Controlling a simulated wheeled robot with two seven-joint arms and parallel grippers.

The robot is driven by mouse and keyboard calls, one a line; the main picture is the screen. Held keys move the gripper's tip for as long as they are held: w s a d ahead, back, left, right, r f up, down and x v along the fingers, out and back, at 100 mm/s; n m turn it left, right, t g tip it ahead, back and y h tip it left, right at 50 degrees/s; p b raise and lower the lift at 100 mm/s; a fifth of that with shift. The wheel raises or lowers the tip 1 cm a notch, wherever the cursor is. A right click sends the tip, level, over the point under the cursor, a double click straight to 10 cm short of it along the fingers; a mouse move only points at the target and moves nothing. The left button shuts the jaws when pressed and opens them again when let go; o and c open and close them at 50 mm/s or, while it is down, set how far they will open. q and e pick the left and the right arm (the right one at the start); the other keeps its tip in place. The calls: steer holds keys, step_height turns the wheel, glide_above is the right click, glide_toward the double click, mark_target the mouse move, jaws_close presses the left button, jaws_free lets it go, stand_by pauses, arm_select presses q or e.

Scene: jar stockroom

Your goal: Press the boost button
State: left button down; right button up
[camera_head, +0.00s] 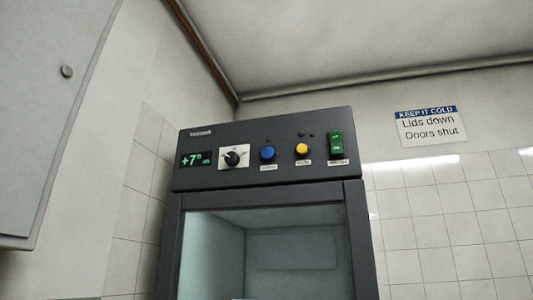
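A dark control panel (220,174) runs across the top of a tall cooler with a glass front. It carries a round blue button (267,153), a round yellow button (302,149) and a green rocker switch (336,145), each above a small white label. The labels are too small to read, so I cannot tell which control is the boost button. To their left are a black knob (233,158) on a white plate and a display (195,159) reading about +7°. Small dark dots sit above the blue and yellow buttons. Neither of my grippers is in view.
The cooler's lit interior (290,250) shows below the panel. A grey cabinet (45,110) with a round knob stands close at the left. A sign (431,126) reading "KEEP IT COLD" hangs on the tiled wall at the right. Nothing blocks the panel's front.

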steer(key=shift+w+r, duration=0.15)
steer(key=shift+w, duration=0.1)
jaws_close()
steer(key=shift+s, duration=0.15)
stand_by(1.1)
